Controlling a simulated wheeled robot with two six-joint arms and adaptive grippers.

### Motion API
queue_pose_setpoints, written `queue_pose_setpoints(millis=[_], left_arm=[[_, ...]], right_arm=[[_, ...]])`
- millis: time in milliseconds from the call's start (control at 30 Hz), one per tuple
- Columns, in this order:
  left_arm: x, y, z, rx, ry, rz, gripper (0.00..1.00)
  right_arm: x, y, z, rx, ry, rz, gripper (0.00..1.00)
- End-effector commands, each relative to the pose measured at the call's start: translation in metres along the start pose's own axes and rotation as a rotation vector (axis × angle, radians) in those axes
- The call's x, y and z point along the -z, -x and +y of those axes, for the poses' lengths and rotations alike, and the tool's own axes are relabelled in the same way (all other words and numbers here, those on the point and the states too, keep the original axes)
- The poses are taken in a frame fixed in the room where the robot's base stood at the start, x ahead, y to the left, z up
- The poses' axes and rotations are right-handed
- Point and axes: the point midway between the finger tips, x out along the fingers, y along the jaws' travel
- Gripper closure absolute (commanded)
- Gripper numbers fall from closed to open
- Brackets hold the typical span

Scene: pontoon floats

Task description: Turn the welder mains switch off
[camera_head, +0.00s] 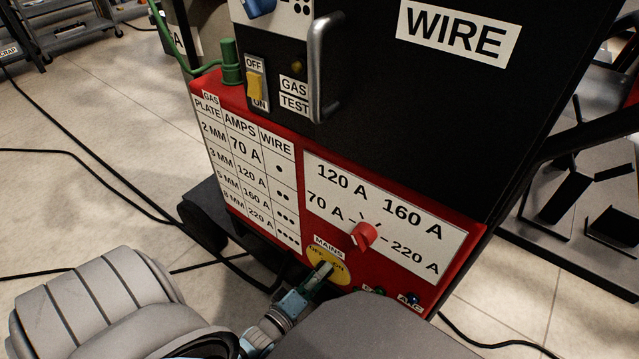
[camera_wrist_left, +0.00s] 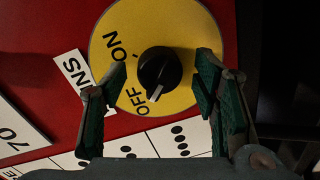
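The mains switch is a black rotary knob (camera_wrist_left: 160,68) on a yellow disc (camera_wrist_left: 190,25) marked ON and OFF. Its pale pointer mark is at the knob's lower edge, beside the word OFF. In the head view the yellow disc (camera_head: 341,273) sits low on the red welder panel (camera_head: 275,143), under the MAINS label (camera_head: 328,247), and the knob is mostly hidden. My left gripper (camera_head: 320,274) is at the disc. In the left wrist view its green-padded fingers (camera_wrist_left: 160,88) are open, one on each side of the knob, with visible gaps. My right gripper is not in view.
A red amperage knob (camera_head: 363,235) is just above and right of the disc. Small indicator lights are at lower right. Higher up are a yellow gas rocker switch (camera_head: 255,87) and a metal handle (camera_head: 318,65). Black cables (camera_head: 95,178) lie on the floor at left.

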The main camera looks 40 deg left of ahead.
Motion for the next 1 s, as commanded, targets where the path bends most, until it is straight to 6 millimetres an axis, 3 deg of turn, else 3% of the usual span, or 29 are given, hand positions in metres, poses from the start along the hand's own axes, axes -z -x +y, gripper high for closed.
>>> queue_pose_setpoints(millis=[300, 367, 700, 800, 1000], left_arm=[[0.0, 0.007, 0.0, 0.0, -0.001, 0.0, 0.45], [0.0, 0.017, 0.0, 0.0, 0.0, 0.0, 0.45], [0.0, 0.104, 0.0, 0.001, -0.001, -0.001, 0.45], [0.0, 0.116, 0.0, 0.0, -0.001, -0.001, 0.45], [0.0, 0.12, 0.0, -0.001, -0.001, 0.0, 0.45]], right_arm=[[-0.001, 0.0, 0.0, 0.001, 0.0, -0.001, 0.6], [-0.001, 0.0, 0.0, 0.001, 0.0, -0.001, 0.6], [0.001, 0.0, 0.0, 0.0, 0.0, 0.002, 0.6], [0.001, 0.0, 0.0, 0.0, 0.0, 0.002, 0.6], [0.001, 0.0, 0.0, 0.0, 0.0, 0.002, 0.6]])
